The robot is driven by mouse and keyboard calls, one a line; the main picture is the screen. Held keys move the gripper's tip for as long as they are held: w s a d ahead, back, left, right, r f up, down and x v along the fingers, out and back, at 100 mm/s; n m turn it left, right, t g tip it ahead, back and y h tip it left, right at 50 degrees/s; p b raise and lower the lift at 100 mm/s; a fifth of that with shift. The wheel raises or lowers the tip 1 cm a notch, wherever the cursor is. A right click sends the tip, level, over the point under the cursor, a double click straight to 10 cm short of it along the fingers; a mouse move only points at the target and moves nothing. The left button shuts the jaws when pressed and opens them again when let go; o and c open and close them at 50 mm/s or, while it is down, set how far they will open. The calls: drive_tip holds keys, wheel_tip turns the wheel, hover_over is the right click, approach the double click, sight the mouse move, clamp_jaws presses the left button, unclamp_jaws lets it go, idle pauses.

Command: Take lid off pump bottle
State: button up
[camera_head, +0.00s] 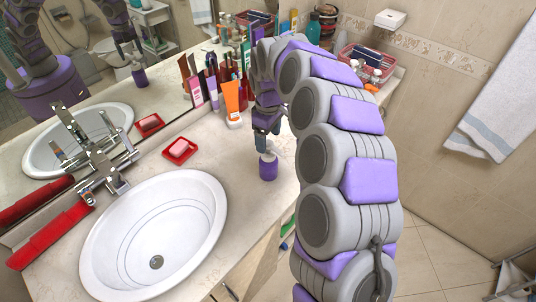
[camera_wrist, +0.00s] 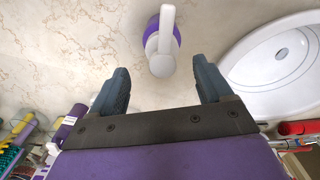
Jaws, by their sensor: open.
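The pump bottle (camera_head: 268,170) has a short purple body and a white pump top, and stands upright on the counter right of the sink. In the wrist view its white pump top (camera_wrist: 160,45) is seen from above, with the purple body (camera_wrist: 177,38) showing around it. My gripper (camera_head: 267,135) is just above the bottle in the head view. In the wrist view my gripper (camera_wrist: 160,64) has its two dark fingers spread and empty, with the pump top between and slightly beyond the tips. No contact shows.
The sink (camera_head: 152,236) with a chrome faucet (camera_head: 106,166) is to the left. A red soap dish (camera_head: 180,151) lies behind it. Tubes and bottles, including an orange tube (camera_head: 232,98), crowd the back of the counter. The marble counter around the bottle is clear.

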sight(268, 154)
wheel_tip(268, 154, down, 5)
drive_tip(key=shift+s+a+f+b, duration=0.1)
drive_tip(key=shift+b, duration=0.55)
drive_tip(key=shift+c, duration=0.3)
drive_tip(key=c, duration=1.1)
